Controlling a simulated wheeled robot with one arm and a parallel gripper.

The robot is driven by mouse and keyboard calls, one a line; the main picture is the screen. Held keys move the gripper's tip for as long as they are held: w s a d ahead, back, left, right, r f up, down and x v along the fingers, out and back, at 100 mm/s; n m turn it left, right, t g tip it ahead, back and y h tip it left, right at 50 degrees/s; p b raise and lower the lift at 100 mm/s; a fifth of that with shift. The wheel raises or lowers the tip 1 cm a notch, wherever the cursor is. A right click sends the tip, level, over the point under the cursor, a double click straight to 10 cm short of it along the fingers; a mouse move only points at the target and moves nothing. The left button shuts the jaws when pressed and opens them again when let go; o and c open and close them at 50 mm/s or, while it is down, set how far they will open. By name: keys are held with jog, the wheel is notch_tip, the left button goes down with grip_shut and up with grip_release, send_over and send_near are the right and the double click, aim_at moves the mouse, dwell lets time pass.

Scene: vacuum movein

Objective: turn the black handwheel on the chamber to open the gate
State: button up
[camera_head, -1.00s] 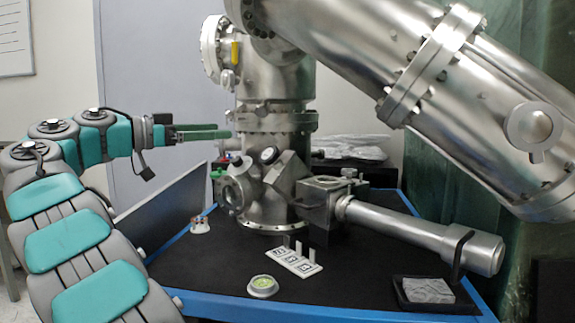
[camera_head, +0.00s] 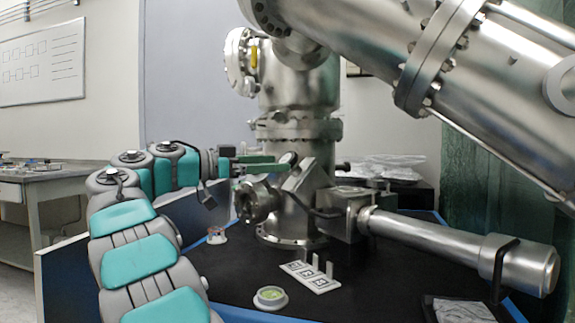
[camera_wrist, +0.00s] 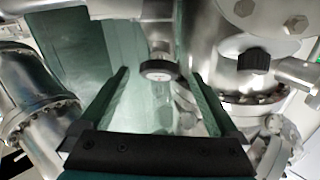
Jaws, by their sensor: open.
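The steel chamber (camera_head: 300,100) stands on the black table. In the wrist view, a black ridged knob (camera_wrist: 254,61), which looks like the handwheel, sits on the metalwork to the right of my right finger, apart from it. I cannot make it out in the head view. My gripper (camera_head: 278,163) reaches in from the left beside the chamber's middle. In the wrist view my gripper (camera_wrist: 160,73) has its two green fingers wide apart, with nothing held. A round dark-rimmed gauge (camera_wrist: 160,70) shows between the fingertips, seemingly beyond them.
A flanged port (camera_head: 250,202) sticks out below my fingers. A steel tube (camera_head: 440,243) extends right, and a large slanted cylinder (camera_head: 430,60) hangs above. A white marker block (camera_head: 311,276) and a small round green-topped item (camera_head: 270,297) lie on the table's front part.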

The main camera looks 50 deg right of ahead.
jog(key=x, duration=0.4)
jog(key=shift+c, duration=0.4)
jog(key=c, duration=1.3)
